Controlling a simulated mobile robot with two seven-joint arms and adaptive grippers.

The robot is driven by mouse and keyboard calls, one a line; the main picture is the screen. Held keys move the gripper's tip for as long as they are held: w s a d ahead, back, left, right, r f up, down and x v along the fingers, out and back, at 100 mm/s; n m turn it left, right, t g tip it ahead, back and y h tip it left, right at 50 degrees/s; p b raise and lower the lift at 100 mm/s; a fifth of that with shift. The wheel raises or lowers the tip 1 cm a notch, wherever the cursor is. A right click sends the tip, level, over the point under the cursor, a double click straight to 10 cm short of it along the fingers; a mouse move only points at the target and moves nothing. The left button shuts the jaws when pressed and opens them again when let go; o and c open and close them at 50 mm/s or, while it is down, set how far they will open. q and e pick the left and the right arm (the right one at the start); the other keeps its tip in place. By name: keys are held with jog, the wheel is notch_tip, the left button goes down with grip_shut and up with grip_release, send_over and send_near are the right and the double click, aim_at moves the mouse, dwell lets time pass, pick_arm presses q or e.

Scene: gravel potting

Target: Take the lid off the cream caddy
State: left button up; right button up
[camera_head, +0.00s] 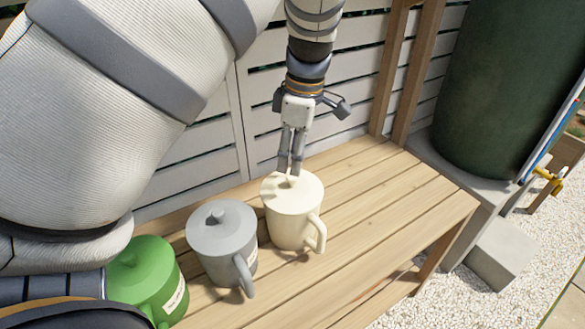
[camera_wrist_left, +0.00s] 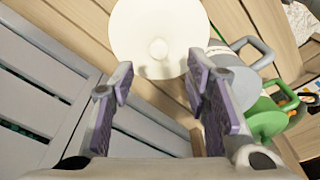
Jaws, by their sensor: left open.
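The cream caddy (camera_head: 289,224) stands upright on the wooden bench, with its handle toward the front right. Its round cream lid (camera_head: 305,194) with a small knob is on top; the lid also shows in the left wrist view (camera_wrist_left: 185,30), with the knob near its middle. My left gripper (camera_head: 291,172) points down just above the lid, at the knob. In the left wrist view its two fingers (camera_wrist_left: 160,82) are apart with nothing between them, and the knob lies ahead of the gap. My right gripper is not in view.
A grey caddy (camera_head: 221,243) with a lid stands close to the left of the cream one, and a green caddy (camera_head: 146,276) further left. A slatted fence (camera_head: 190,160) runs behind the bench (camera_head: 400,205). The bench is clear to the right.

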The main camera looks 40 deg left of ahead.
aim_at(292, 184)
pick_arm(q)
notch_tip(292, 184, down, 6)
jog(key=shift+a+r, duration=0.15)
grip_shut()
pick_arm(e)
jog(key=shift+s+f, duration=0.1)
pick_arm(q)
jog(key=shift+r, duration=0.1)
